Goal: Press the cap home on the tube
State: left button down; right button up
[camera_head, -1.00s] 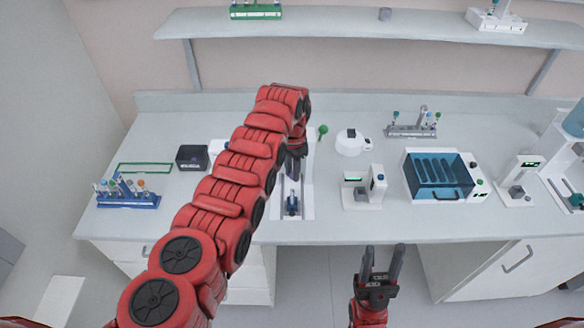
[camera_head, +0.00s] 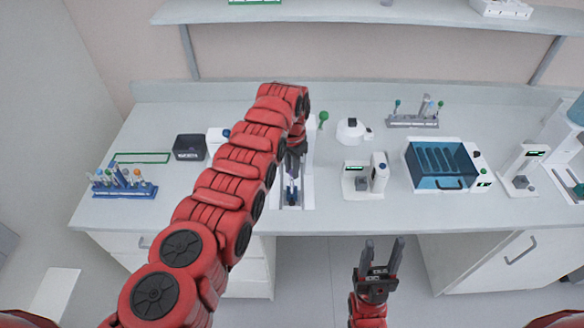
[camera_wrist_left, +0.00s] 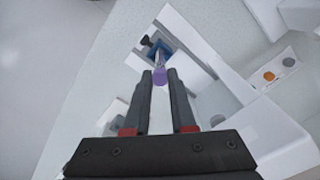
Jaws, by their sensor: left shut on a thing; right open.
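The purple cap (camera_wrist_left: 160,77) is between the fingertips of my left gripper (camera_wrist_left: 160,80), which is shut on it. Beyond it, a blue holder (camera_wrist_left: 154,48) with a dark knob stands on a white track, in line with the cap. The tube is mostly hidden; I cannot tell if the cap touches it. In the head view my left gripper (camera_head: 293,168) points down over the blue holder (camera_head: 291,195) on the white track base (camera_head: 307,199). My right gripper (camera_head: 382,258) is open and empty, in front of the bench edge.
A blue rack with several tubes (camera_head: 123,188) and a black box (camera_head: 190,147) stand on the left. A white device (camera_head: 358,180) is right of the track, with a blue-lidded unit (camera_head: 440,167) beyond. A grey rack (camera_head: 412,123) stands at the back.

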pick_arm(q)
jog(key=shift+a+f, duration=0.1)
jog(key=shift+f+b, duration=0.25)
jog(key=shift+b, duration=0.5)
dwell(1.7)
jog(key=shift+f+b, duration=0.3)
dwell(0.4)
jog(key=c, duration=0.7)
grip_release()
jog(key=shift+r, duration=0.1)
